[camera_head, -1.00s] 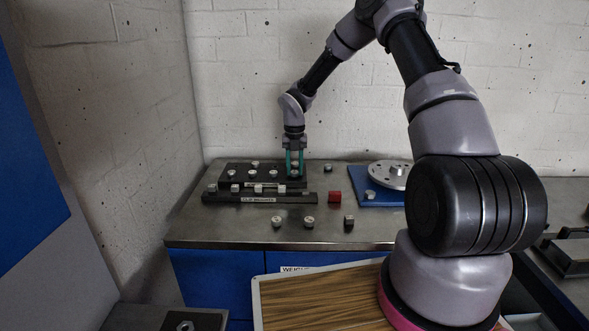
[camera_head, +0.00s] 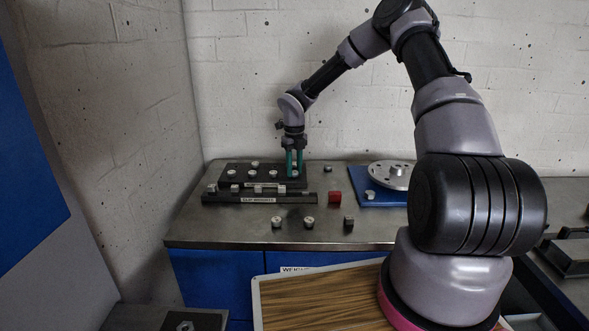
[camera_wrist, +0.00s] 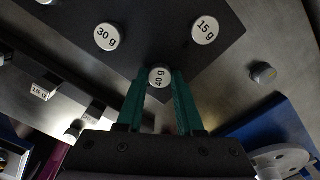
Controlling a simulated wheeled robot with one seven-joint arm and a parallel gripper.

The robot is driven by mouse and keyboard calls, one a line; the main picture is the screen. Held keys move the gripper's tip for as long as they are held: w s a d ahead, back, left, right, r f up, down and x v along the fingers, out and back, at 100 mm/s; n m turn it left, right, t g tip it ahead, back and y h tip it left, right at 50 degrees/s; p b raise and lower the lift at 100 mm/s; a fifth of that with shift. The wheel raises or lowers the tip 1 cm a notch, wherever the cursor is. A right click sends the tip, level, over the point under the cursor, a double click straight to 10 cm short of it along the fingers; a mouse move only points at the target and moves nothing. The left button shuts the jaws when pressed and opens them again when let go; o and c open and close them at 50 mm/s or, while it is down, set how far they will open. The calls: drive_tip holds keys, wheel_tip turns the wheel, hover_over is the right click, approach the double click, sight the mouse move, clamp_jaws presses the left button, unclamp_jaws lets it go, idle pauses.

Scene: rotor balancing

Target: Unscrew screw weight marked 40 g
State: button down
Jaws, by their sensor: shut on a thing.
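The screw weight marked 40 g (camera_wrist: 158,78) is a small round light-metal piece with its label facing up in the wrist view. My gripper (camera_wrist: 159,88) has its green fingers shut on its two sides. In the head view my gripper (camera_head: 294,172) points straight down at the right end of the black weight board (camera_head: 240,181). The weight is largely hidden by the fingers there. I cannot tell how deep it sits in the board. Screw weights marked 30 g (camera_wrist: 107,37) and 15 g (camera_wrist: 205,30) stand on the same board, apart from my fingers.
A black clip-weights rail (camera_head: 225,198) lies in front of the board. A red block (camera_head: 334,197) and several loose metal pieces stand to the right and front. A metal rotor disc (camera_head: 391,173) sits over a blue mat (camera_head: 378,199). Bare steel bench (camera_head: 230,230) shows in front.

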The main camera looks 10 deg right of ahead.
drive_tip(key=shift+s+n, duration=0.1)
drive_tip(key=shift+n, duration=0.3)
drive_tip(key=shift+c, duration=2.3)
unclamp_jaws()
drive_tip(key=shift+c, duration=0.7)
